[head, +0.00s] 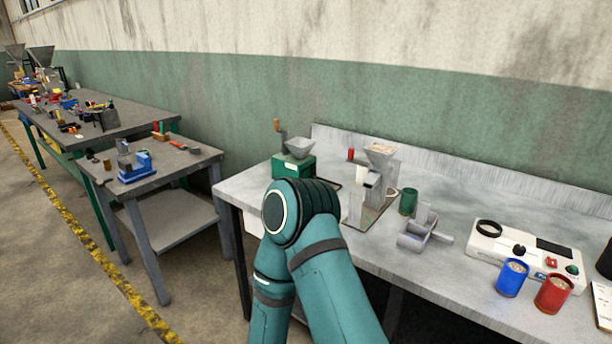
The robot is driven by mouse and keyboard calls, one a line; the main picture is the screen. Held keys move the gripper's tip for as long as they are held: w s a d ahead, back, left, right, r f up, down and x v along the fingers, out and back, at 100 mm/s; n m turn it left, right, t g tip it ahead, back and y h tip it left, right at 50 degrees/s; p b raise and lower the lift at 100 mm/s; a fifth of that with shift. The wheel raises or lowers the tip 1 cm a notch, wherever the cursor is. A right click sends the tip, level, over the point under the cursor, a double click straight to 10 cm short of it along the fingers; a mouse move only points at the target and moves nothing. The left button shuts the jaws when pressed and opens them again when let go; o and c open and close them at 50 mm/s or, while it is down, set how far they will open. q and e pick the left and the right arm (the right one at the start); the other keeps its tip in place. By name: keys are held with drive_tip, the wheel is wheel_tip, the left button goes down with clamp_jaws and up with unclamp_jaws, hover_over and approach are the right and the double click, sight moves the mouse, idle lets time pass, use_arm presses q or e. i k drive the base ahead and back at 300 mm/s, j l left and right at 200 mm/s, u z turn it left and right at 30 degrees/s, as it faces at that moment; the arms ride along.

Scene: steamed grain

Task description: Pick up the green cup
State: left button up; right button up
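The green cup (408,201) stands upright on the grey metal workbench (465,205), right of a grey machine with a hopper (381,160). A grey metal scoop-like box (418,238) sits just in front of it and to its right. The cup's front is in plain view. One of my teal arms rises from the bottom middle and covers part of the bench's left front. Neither of my grippers shows in the head view.
A green hand grinder (293,165) stands at the bench's left end. A white instrument (530,255), a blue cup (512,278) and a red cup (553,293) stand at the right. A side table (180,165) with a blue vise (137,166) stands at the left.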

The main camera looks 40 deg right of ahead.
sight(407, 203)
drive_tip(key=i+z, duration=0.1)
drive_tip(key=i, duration=0.6)
drive_tip(key=i+j+z, duration=0.1)
drive_tip(key=i, duration=0.6)
drive_tip(key=i+j+z, duration=0.1)
drive_tip(key=z, duration=1.4)
